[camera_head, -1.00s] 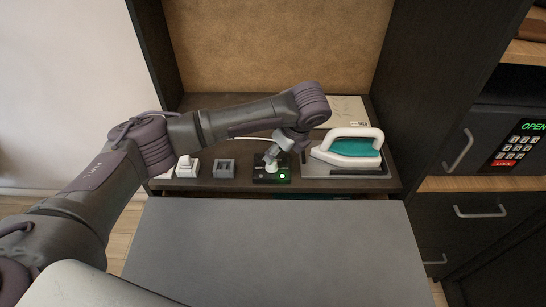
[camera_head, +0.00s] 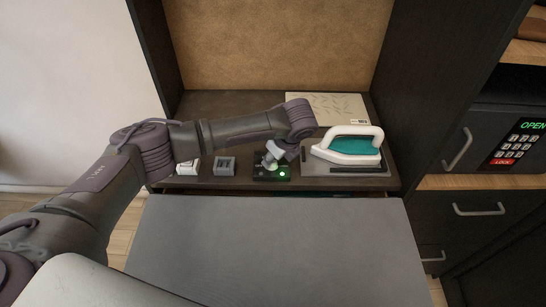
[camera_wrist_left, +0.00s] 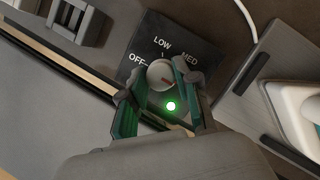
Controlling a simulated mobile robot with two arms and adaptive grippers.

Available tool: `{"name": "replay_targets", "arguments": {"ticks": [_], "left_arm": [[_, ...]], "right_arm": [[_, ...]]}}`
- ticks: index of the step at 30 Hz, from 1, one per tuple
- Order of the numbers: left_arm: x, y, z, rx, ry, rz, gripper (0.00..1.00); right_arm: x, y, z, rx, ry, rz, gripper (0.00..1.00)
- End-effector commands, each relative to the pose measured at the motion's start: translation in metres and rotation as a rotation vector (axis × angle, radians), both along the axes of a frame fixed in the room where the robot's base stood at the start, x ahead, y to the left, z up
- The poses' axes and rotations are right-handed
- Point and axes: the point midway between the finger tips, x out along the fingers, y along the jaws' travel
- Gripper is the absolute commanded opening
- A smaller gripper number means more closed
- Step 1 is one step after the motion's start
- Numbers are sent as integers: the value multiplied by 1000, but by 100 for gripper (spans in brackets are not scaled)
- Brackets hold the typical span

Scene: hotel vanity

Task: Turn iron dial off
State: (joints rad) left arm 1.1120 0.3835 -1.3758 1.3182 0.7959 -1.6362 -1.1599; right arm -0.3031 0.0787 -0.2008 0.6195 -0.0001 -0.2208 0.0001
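The iron dial is a white round knob with a small reddish mark (camera_wrist_left: 159,75) on a black panel (camera_wrist_left: 151,33). In the wrist view, OFF, LOW and MED labels show; the area right of MED is hidden by a finger. The mark sits on the knob's right side. A green light (camera_wrist_left: 171,106) glows on the panel, also seen in the head view (camera_head: 282,174). My left gripper (camera_wrist_left: 158,82) is open, with one finger on each side of the knob; I cannot tell whether they touch it. My right gripper is out of view.
A white and teal iron (camera_head: 350,147) rests on its plate (camera_head: 314,170) right of the panel. A grey switch box (camera_head: 224,166) and a white switch (camera_head: 188,168) stand left. A patterned booklet (camera_head: 328,106) lies behind. A safe with a keypad (camera_head: 514,143) is far right.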

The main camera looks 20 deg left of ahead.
Motion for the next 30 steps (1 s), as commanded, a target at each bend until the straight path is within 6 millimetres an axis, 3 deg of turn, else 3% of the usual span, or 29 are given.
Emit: {"name": "replay_targets", "arguments": {"ticks": [3, 14, 30], "left_arm": [[0, 0, 0, 0, 1, 0, 0], [0, -1, 1, -2, 3, 69, 0], [1, -2, 1, 0, 7, 521, 0]], "right_arm": [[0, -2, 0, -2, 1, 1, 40], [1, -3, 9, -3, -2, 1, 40], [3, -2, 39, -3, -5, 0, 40]]}}
